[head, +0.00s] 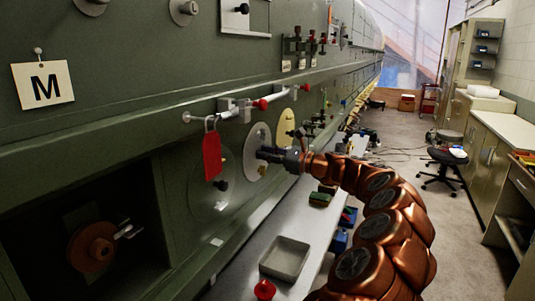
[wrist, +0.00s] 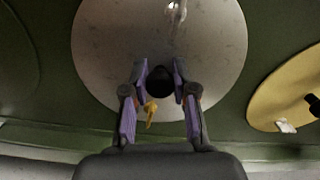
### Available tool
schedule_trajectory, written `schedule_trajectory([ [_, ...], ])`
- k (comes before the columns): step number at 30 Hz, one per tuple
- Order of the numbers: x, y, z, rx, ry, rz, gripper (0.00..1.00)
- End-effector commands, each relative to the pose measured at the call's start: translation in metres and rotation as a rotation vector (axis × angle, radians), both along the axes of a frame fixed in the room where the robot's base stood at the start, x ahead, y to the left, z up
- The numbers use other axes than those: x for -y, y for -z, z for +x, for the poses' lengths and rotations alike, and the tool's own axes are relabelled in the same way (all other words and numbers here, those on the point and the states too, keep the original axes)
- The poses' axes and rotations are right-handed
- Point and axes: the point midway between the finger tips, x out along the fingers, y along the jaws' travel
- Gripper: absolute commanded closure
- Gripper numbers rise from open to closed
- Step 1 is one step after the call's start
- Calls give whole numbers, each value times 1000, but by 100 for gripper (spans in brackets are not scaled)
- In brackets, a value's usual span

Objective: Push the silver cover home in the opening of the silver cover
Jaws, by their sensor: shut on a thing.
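The silver cover (head: 257,134) is a round disc on the green fuselage wall, upright and facing out. It fills the upper middle of the wrist view (wrist: 115,50), with a bright highlight near its top. My gripper (head: 264,153) is in front of it. In the wrist view its two purple-and-grey fingers (wrist: 160,80) are closed on the cover's black knob (wrist: 159,82). A small yellow piece (wrist: 150,111) shows by the left finger. The opening behind the cover is hidden, so I cannot tell how deep the cover sits.
A yellow cover (head: 286,129) is just right of the silver one. A red tag (head: 212,156) hangs from a rail at left. A dark open bay (head: 135,205) holds a copper-coloured disc (head: 92,247). Below stands a bench with a grey tray (head: 285,258). The aisle at right holds a stool (head: 447,157).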

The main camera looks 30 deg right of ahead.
Motion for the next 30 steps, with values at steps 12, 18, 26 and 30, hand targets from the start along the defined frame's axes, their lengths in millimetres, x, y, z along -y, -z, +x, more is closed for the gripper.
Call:
schedule_trajectory([
  [12,0,0,0,1,0,0,44],
  [18,0,0,0,0,0,-1,44],
  [26,6,-1,-10,1,1,1,44],
  [30,10,0,-18,2,0,1,44],
])
